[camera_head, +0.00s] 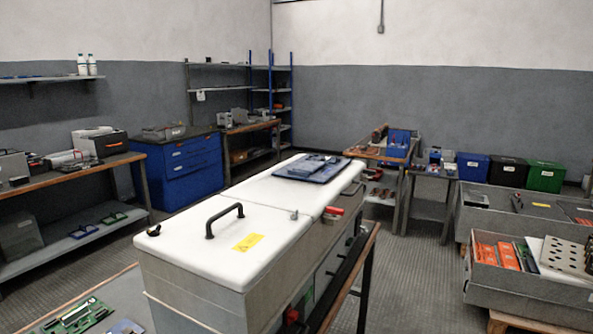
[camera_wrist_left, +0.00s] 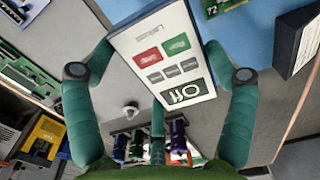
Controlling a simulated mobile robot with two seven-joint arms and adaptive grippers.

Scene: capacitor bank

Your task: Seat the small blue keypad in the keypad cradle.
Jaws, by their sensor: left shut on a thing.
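In the left wrist view my left gripper (camera_wrist_left: 160,52) has green padded fingers and is shut on a keypad (camera_wrist_left: 165,58). The fingers lie along its two sides, with a third finger below it. The keypad is a slim tilted slab with a pale face, a red key, a green key, smaller grey keys and a dark panel at its lower end. I see no clear blue on its face. I cannot make out the keypad cradle in either view. Neither gripper shows in the head view.
A long white-topped cabinet (camera_head: 225,215) with a black handle fills the middle of the head view. A dark blue flat piece (camera_head: 318,176) lies on its far end. Cluttered benches stand left and right. In the wrist view several coloured cylinders (camera_wrist_left: 178,140) lie below the keypad.

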